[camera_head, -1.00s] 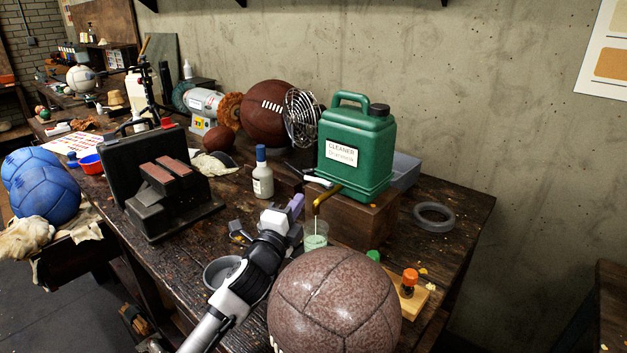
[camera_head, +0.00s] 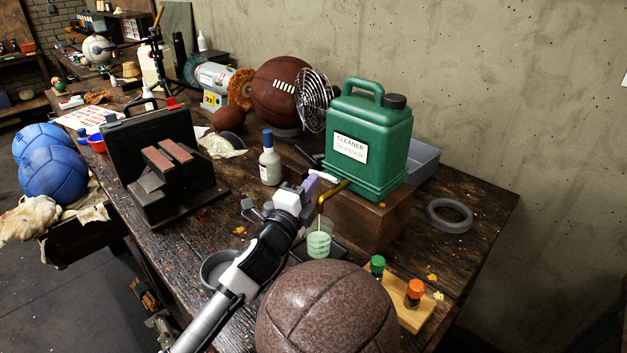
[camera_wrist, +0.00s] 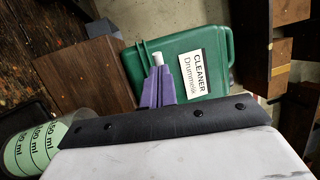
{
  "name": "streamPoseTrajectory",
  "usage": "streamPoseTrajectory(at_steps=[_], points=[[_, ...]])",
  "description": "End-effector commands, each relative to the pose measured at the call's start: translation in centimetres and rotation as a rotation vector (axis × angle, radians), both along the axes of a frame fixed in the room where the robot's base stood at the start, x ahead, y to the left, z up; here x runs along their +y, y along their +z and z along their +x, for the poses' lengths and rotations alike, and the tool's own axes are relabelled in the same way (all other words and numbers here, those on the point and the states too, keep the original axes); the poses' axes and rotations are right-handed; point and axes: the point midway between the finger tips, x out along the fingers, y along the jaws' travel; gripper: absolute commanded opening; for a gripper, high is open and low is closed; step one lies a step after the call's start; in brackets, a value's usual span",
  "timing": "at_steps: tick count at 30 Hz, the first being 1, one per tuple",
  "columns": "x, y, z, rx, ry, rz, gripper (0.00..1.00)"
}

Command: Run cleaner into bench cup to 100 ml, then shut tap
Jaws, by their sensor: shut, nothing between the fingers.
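The green cleaner jug (camera_head: 372,135) stands on a wooden block (camera_head: 385,222). Its brass tap (camera_head: 333,192) points down over the bench cup (camera_head: 319,243), and a thin stream seems to run from it. The clear cup holds pale green liquid. In the wrist view the cup (camera_wrist: 38,150) shows at the left edge with ml marks, partly cut off; I cannot read the level against them. My gripper (camera_head: 311,184) is shut and empty, its purple fingers beside the tap's white handle (camera_head: 322,175). In the wrist view the fingertips (camera_wrist: 157,72) are close to the handle (camera_wrist: 157,58); contact is unclear.
A brown leather ball (camera_head: 327,310) sits in front, close to my arm and the cup. A board with green- and orange-capped bottles (camera_head: 414,293) lies to the right. A white bottle (camera_head: 270,160), a grey bowl (camera_head: 217,268) and a black case (camera_head: 150,150) stand to the left.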

Motion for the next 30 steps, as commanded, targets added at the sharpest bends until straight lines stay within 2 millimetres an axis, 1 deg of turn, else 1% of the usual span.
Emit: streamPoseTrajectory(at_steps=[11,18,24,30], points=[[0.0,-0.2,0.1,-0.001,-0.001,0.001,0.00],[0.0,-0.8,0.9,-0.002,-0.002,0.005,0.00],[0.0,-0.5,1.7,0.000,-0.001,0.002,0.00],[0.1,-0.1,1.9,0.001,0.000,0.000,0.00]])
